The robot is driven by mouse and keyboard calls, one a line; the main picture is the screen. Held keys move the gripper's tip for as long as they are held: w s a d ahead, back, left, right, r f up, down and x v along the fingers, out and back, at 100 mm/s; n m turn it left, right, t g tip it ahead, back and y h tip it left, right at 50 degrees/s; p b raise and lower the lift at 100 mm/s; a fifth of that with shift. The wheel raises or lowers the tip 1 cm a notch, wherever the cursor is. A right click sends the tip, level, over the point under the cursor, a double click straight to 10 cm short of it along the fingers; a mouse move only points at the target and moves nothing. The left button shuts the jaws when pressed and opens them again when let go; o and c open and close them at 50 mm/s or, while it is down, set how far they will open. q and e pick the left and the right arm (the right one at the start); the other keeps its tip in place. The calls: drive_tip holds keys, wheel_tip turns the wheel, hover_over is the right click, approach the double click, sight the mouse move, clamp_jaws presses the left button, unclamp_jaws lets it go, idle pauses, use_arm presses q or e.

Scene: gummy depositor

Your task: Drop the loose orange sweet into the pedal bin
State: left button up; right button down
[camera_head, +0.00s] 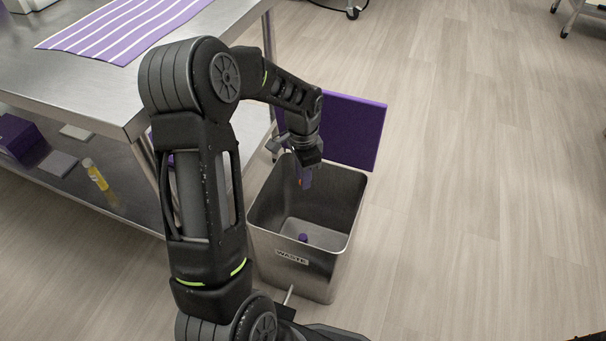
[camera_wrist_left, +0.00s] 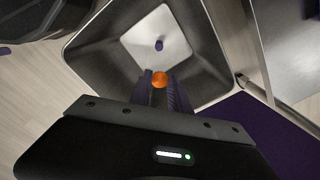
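The orange sweet (camera_wrist_left: 160,79) is a small round ball in the left wrist view. It sits between the fingertips of my left gripper (camera_wrist_left: 161,88), which is shut on it. In the head view my left gripper (camera_head: 305,180) points down inside the mouth of the pedal bin; the sweet is hard to make out there. The pedal bin (camera_head: 262,215) is a square steel bin with a WASTE label, and its purple lid (camera_head: 352,130) stands open at the back. The bin also fills the upper part of the left wrist view (camera_wrist_left: 95,45).
A small purple piece (camera_head: 303,237) lies on the bin floor. A steel table (camera_head: 85,75) with a purple striped mat (camera_head: 125,28) stands at left. A yellow bottle (camera_head: 95,174) and purple box (camera_head: 18,137) are on its lower shelf.

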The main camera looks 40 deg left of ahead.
use_arm(q)
drive_tip(key=o, duration=0.5)
drive_tip(key=shift+r, duration=0.1)
wheel_tip(320, 180, up, 8)
drive_tip(key=p, duration=0.2)
drive_tip(key=shift+p, duration=0.3)
drive_tip(key=shift+f, duration=0.25)
idle(0.4)
